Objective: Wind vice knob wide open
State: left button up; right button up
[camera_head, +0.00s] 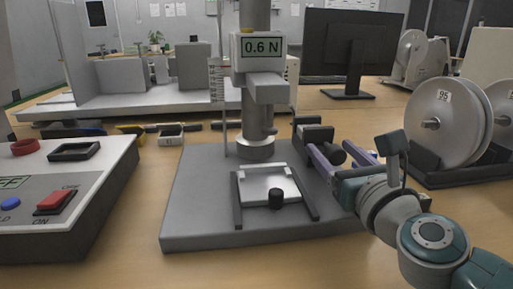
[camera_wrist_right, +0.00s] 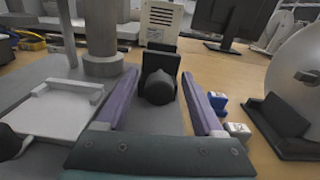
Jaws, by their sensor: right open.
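A black knob (camera_wrist_right: 159,88) sticks out toward me from a black block (camera_wrist_right: 161,62), the vice, on the right side of the grey stand base; the block also shows in the head view (camera_head: 313,131). My right gripper (camera_head: 336,152) is open, its two purple fingers lying on either side of the knob. In the right wrist view, gaps show between the fingers (camera_wrist_right: 160,76) and the knob. A second, smaller black knob (camera_head: 276,196) stands at the front of a pale plate (camera_head: 268,183) on the base. My left gripper is not in view.
A grey column with a force readout (camera_head: 260,46) showing 0.6 N rises behind the plate. A control box (camera_head: 60,195) with a red switch stands at the left. Large reels (camera_head: 445,122) stand on the right. Small blue (camera_wrist_right: 218,102) and white blocks lie beside the right finger.

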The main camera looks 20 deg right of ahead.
grip_shut()
dwell(0.6)
